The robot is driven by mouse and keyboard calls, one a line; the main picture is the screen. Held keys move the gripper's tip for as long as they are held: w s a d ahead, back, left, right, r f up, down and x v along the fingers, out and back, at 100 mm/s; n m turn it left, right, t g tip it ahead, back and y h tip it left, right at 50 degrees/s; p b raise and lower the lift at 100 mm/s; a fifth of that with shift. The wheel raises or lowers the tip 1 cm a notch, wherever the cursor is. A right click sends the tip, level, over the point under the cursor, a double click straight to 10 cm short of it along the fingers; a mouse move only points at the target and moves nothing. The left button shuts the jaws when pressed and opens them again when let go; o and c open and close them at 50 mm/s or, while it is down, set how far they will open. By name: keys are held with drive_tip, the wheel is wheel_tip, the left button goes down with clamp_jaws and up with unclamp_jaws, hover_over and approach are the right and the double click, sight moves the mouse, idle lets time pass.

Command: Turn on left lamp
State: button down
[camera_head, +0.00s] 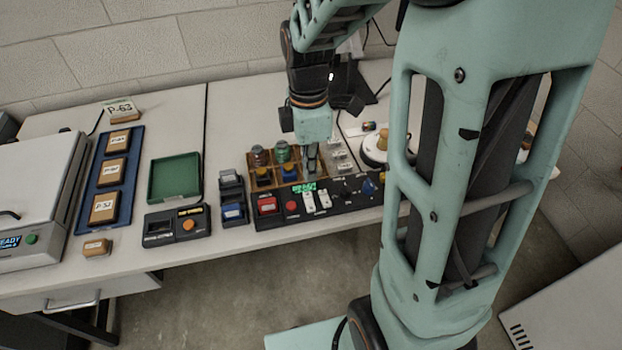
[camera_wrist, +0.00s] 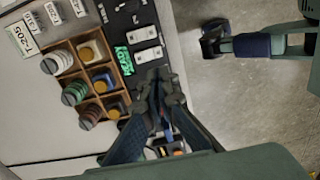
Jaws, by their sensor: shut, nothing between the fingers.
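A black control panel (camera_head: 345,194) lies along the front edge of the table. It carries two white rocker switches (camera_head: 308,201) side by side, a green-lit display (camera_head: 303,187), and red buttons to their left. In the wrist view the two white switches (camera_wrist: 148,54) show just beyond my fingertips. I cannot tell which switch belongs to the left lamp, or pick out a lamp for sure. My gripper (camera_wrist: 161,78) is shut and empty, pointing down over the panel. In the head view my gripper (camera_head: 312,160) is above the wooden rack behind the panel; its contact with anything is unclear.
The wooden rack (camera_wrist: 90,70) of jars sits right behind the panel. A black-and-orange device (camera_head: 177,225), a green tray (camera_head: 175,177) and a blue tray (camera_head: 76,212) with labelled blocks stand left. A white round device (camera_head: 374,157) is at right, partly behind my arm.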

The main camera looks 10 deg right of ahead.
drive_tip(key=shift+s+r, duration=0.15)
drive_tip(key=shift+r, duration=0.65)
drive_tip(key=shift+s+r, duration=0.1)
drive_tip(key=shift+r, duration=0.7)
drive_tip(key=shift+w, duration=0.1)
